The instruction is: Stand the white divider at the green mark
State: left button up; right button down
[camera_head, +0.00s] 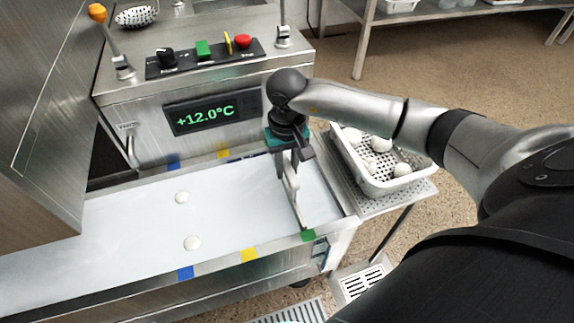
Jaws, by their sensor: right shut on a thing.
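The white divider (292,198) is a thin pale plate standing across the light conveyor belt (130,215), near its right end. My right gripper (288,165) reaches down from above and is shut on the divider's upper part. The green mark (308,235) is on the belt's near rim, and the divider's near end is right by it. I cannot tell whether the divider rests on the belt. My left gripper is not in view.
Blue (185,272) and yellow (249,255) marks sit on the near rim. A perforated basket (385,185) with several white pieces stands right of the belt. A control panel (205,55) is behind.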

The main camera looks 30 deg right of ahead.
jog(key=shift+f, duration=0.2)
jog(key=c, duration=0.6)
grip_release()
